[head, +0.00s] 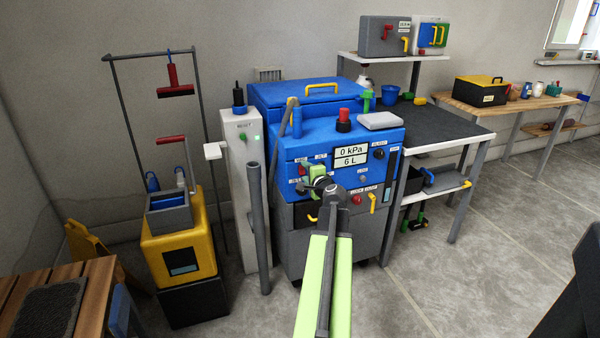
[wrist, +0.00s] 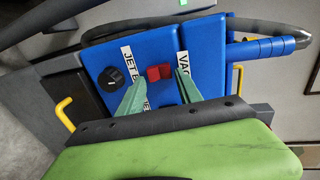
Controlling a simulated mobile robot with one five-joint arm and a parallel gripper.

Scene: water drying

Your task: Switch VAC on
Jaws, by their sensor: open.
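The blue machine (head: 345,135) stands in the middle of the head view. Its VAC label (head: 301,161) is at the left of the front panel, with a small red switch (head: 302,170) below it. In the wrist view the red rocker switch (wrist: 159,72) sits beside the VAC label (wrist: 183,64). My gripper (wrist: 160,77) is open and empty, its two green fingers on either side of the switch in the picture. I cannot tell whether they touch the panel. In the head view my gripper (head: 318,184) is in front of the panel's left part, hiding some of it.
The display (head: 351,156) reads 0 kPa and 6 L. A black knob (wrist: 115,77) with a JET label is near the switch. A grey upright pipe (head: 258,225) stands left of the machine. A yellow bucket unit (head: 178,255) is further left; a dark-topped table (head: 440,125) is right.

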